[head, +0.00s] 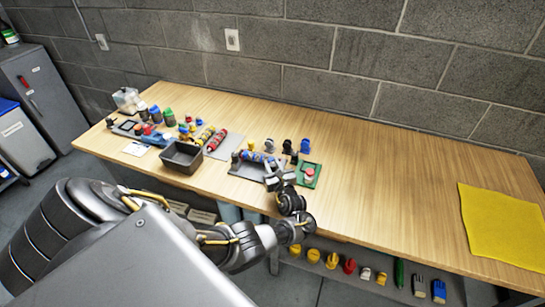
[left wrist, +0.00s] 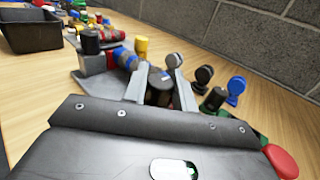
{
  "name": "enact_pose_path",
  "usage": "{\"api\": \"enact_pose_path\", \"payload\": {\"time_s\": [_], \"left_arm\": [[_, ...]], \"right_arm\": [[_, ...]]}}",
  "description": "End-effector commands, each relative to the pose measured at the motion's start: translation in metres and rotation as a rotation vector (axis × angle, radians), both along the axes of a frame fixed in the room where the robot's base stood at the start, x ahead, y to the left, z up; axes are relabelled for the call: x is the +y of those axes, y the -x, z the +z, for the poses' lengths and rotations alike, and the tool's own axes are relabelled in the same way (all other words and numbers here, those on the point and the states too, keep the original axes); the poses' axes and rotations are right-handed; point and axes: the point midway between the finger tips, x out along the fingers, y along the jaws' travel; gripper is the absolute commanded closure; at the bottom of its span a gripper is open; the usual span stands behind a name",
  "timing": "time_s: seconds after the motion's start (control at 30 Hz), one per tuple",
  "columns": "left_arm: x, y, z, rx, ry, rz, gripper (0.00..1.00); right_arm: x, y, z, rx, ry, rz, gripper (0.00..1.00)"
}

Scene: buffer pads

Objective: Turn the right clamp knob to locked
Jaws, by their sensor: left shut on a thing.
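A clamp fixture on a grey plate (head: 246,170) stands on the bench and bears a blue and red roller, which also shows in the left wrist view (left wrist: 122,57). My left gripper (head: 272,174) is at the fixture's right end. In the left wrist view its two fingers (left wrist: 160,82) are on either side of a dark knob (left wrist: 159,92), which looks like the right clamp knob, and are shut on it. The knob's lower part is hidden by the gripper body, and its turn position cannot be read. My right gripper is not in view.
A green tray with a red-topped piece (head: 309,175) lies just right of the gripper. Dark and blue upright pieces (head: 305,146) stand behind it. A black bin (head: 182,157) is to the left. A yellow cloth (head: 500,225) lies far right; the bench between is clear.

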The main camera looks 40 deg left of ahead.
Motion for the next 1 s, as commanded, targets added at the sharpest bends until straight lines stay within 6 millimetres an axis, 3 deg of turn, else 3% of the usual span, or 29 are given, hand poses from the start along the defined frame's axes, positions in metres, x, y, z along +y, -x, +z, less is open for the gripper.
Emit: {"api": "enact_pose_path", "payload": {"time_s": [0.77,0.8,0.93,1.0], "left_arm": [[0.0008,-0.0005,0.0008,-0.003,-0.001,0.101,0.96],[0.0009,-0.0005,0.0009,-0.003,-0.001,0.1,0.71],[0.0007,-0.0005,0.0008,-0.003,-0.001,0.1,0.54],[0.0006,-0.0005,0.0007,-0.002,0.0,0.1,0.53]], "right_arm": [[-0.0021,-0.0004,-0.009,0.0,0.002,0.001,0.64],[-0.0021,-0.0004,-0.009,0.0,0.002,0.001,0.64],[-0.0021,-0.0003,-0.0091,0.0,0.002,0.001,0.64],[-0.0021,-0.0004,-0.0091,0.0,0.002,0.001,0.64]]}}
